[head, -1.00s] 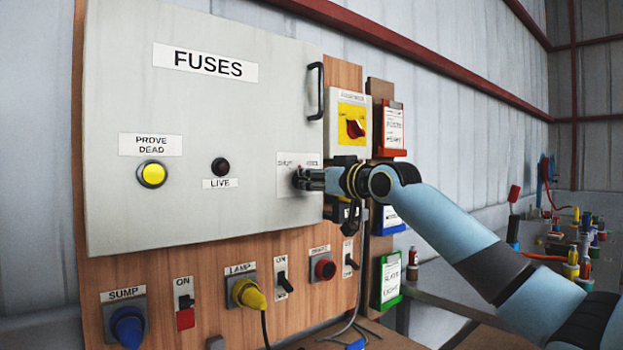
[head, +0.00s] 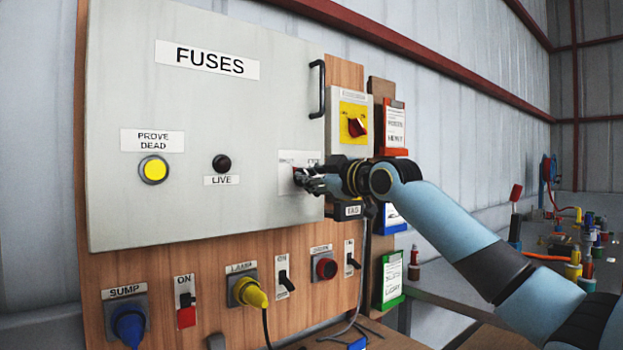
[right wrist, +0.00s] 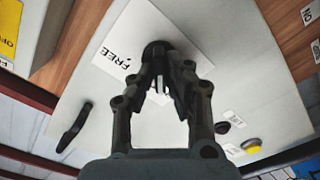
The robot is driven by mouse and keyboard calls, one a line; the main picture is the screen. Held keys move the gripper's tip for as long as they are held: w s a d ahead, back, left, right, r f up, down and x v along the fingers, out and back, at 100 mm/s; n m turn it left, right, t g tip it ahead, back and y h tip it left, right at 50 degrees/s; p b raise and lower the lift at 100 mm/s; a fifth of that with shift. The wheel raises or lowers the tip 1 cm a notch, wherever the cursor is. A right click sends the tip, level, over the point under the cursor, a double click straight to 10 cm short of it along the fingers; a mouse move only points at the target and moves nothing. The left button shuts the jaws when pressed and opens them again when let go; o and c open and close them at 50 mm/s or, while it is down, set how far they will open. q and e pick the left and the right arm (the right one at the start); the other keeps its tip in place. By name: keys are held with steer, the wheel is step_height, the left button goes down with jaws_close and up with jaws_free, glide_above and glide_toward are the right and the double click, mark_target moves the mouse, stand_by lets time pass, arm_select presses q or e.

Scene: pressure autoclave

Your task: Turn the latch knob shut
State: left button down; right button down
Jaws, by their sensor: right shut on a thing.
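The latch knob (right wrist: 157,49) is small, dark and round. It sits on a white label plate at the right side of the grey fuse box door (head: 200,120). In the right wrist view the plate reads "FREE" beside the knob. My right gripper (head: 303,180) reaches in from the right, and its fingers are shut on the knob; the gripper also fills the middle of the right wrist view (right wrist: 158,72). The fingers hide most of the knob, so I cannot tell its exact angle. My left gripper is not in view.
A black door handle (head: 317,90) stands above the knob. A yellow box with a red rotary switch (head: 357,127) is close to the right, above my wrist. Plugs and switches line the wooden board (head: 215,270) below. Tag holders (head: 392,128) hang at right.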

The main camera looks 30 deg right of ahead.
stand_by(0.5)
steer(key=c, duration=1.4)
jaws_free()
steer(key=shift+o, duration=0.2)
steer(key=s, duration=0.7)
steer(key=shift+s+d, duration=0.2)
steer(key=shift+d, duration=0.05)
